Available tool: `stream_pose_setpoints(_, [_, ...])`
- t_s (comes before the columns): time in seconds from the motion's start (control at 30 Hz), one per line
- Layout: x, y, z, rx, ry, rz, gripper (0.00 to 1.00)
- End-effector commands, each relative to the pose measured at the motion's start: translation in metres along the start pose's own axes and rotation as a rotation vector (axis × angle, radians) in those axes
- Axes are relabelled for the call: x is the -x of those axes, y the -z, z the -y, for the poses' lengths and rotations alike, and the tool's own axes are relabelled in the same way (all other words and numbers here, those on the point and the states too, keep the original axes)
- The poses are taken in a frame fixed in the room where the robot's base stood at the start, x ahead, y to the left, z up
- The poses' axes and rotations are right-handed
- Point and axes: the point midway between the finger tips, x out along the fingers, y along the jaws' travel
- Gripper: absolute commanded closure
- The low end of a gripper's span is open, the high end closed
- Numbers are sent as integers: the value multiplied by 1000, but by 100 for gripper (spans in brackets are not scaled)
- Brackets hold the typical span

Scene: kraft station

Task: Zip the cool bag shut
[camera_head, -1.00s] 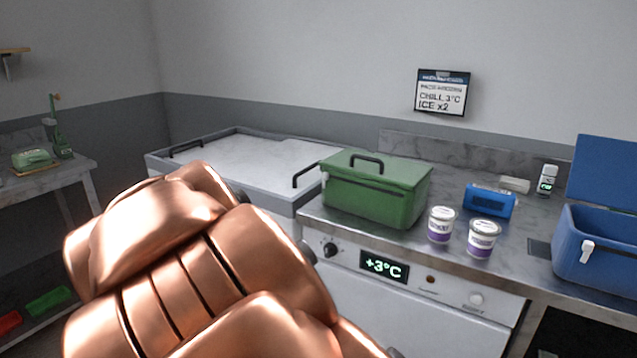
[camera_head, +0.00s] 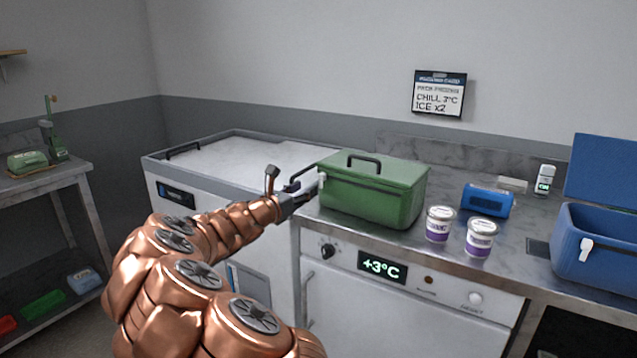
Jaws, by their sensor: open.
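The green cool bag (camera_head: 375,195) stands on the steel counter, its lid down and a dark handle on top. A dark zip line runs along its front below the lid. A small pale piece, possibly the zip pull (camera_head: 321,181), shows at its left front corner. My gripper (camera_head: 295,190) is open at that left end of the bag, over the gap by the chest freezer. One finger points up; the other side reaches toward the pale piece. I cannot tell whether it touches the bag.
The chest freezer (camera_head: 235,158) with a dark rail handle lies left of the bag. Two white tubs (camera_head: 439,224), a blue pack (camera_head: 487,201) and an open blue cooler (camera_head: 600,250) stand to the right. A fridge with a +3°C display (camera_head: 382,267) is below.

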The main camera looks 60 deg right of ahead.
Motion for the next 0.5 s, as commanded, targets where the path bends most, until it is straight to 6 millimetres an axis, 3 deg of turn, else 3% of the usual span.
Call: stream_pose_setpoints(0.5, [-57,-1,2,-5,4,0,56])
